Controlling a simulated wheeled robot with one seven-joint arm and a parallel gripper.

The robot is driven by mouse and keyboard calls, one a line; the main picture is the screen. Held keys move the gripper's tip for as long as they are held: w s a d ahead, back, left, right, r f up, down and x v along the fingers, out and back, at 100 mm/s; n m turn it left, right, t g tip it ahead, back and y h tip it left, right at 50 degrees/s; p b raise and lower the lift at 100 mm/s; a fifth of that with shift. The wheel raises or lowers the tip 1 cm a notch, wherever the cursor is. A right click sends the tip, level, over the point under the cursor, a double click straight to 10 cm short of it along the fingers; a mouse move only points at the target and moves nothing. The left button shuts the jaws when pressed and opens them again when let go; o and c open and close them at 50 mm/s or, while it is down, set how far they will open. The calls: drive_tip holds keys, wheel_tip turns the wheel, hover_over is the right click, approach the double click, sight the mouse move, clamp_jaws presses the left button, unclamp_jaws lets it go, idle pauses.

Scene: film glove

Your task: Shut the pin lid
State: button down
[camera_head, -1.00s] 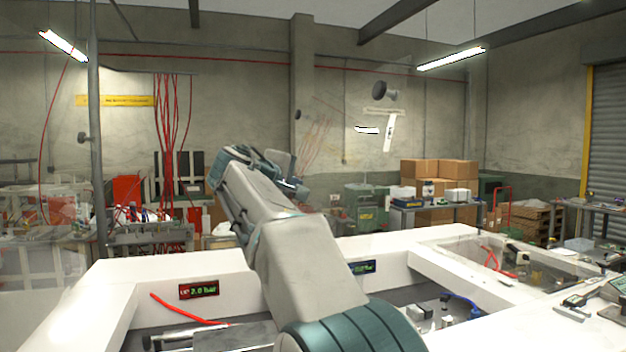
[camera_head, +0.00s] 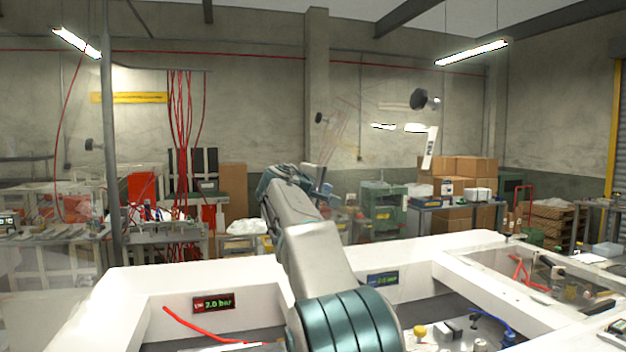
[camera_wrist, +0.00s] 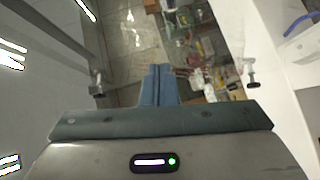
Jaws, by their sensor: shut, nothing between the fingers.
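My gripper (camera_wrist: 160,84) is shut and empty in the wrist view, its two blue fingers together. In the head view my arm reaches forward over the white bench, with the gripper end (camera_head: 325,190) partly hidden behind my wrist. Clear raised panels that look like open lids stand beyond the bench. Black knobs mark them: one at right (camera_head: 420,98), one near the middle (camera_head: 320,118), one at left (camera_head: 92,145). A white label (camera_head: 430,148) hangs at the right. Knobs also show left (camera_wrist: 98,86) and right (camera_wrist: 252,78) of my fingers. I cannot tell which panel is the pin lid.
The white bench (camera_head: 180,275) has recessed openings and a red-green pressure display (camera_head: 213,302). A red hose (camera_head: 190,325) lies in the left opening. A clear cover (camera_head: 530,275) lies over the right opening. Cardboard boxes (camera_head: 465,172) stand far behind.

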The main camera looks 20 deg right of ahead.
sight(345, 192)
drive_tip(key=d, duration=0.4)
drive_tip(key=shift+w+f+p, duration=0.1)
drive_tip(key=shift+f+p, duration=0.25)
drive_tip(key=shift+w+f, duration=0.1)
drive_tip(key=shift+d, duration=0.1)
